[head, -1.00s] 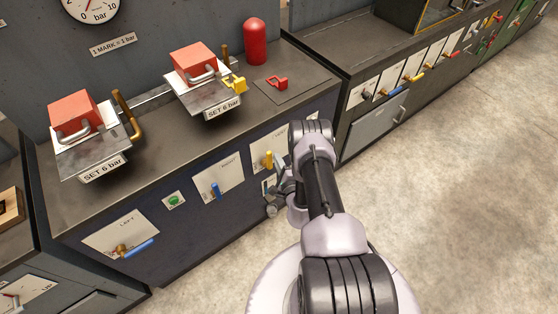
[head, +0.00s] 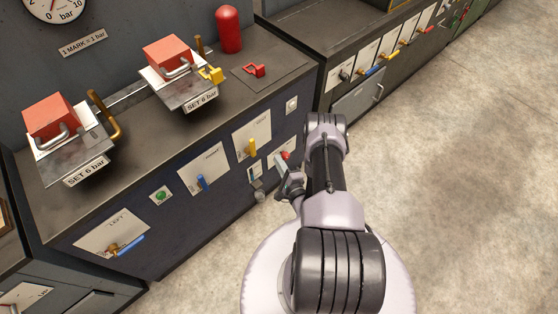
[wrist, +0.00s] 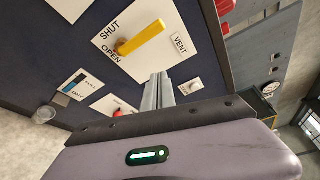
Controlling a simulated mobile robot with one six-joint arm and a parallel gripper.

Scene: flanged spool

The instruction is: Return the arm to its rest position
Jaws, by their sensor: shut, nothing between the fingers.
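My gripper shows in the wrist view (wrist: 158,92) as narrow grey fingers closed together with nothing between them. It points toward the dark blue cabinet front (wrist: 75,70), near the yellow vent lever (wrist: 142,38) on its SHUT/OPEN plate. In the head view my arm reaches from the bottom right toward the cabinet, and the wrist part sits just in front of the panel's lower right.
Blue levers (head: 203,183) jut from the front. The floor at right (head: 450,200) is clear.

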